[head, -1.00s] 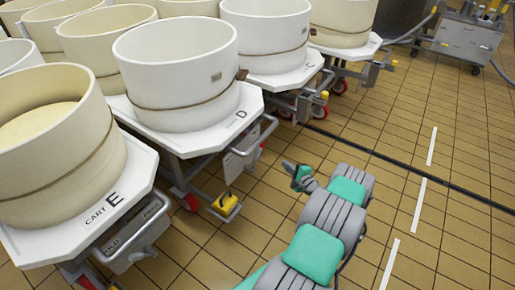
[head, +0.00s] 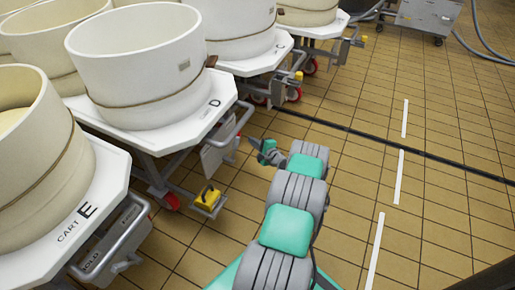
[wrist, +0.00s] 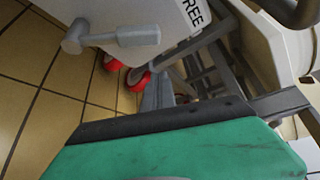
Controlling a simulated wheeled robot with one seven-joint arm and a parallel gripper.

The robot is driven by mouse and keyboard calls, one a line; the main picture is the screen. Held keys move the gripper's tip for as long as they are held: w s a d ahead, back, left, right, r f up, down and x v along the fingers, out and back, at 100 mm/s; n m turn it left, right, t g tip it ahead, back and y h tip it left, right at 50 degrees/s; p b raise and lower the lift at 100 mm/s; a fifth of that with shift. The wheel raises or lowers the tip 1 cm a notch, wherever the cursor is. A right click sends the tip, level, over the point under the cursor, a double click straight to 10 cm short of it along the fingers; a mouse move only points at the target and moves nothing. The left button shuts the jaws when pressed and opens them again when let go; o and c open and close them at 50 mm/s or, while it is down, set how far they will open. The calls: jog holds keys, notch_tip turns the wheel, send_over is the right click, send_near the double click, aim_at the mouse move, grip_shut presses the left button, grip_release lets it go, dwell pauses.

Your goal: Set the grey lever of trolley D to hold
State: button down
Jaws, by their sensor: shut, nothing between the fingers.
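Trolley D (head: 213,120) carries a cream vat and stands left of centre in the head view. A grey plate (head: 216,152) hangs under its near edge, too small there to show the lever's setting. In the wrist view a grey lever (wrist: 112,40) with a thick rounded end sticks out leftward from a pale plate (wrist: 175,18) lettered "FREE"; "HOLD" is not seen on it. My gripper (head: 257,144) is shut and empty, just right of trolley D's plate. In the wrist view its grey fingers (wrist: 158,92) show below the lever, apart from it.
Trolley E (head: 100,205) stands at near left, with its own plate and bar. A yellow pedal (head: 208,199) and a red wheel (head: 171,201) are low by trolley D. Another trolley (head: 262,62) stands beyond.

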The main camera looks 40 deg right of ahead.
aim_at(235, 149)
jog(key=w+a, duration=0.1)
jog(key=w+a+r, duration=0.1)
jog(key=a, duration=0.1)
jog(key=shift+w+a, duration=0.1)
jog(key=shift+w, duration=0.3)
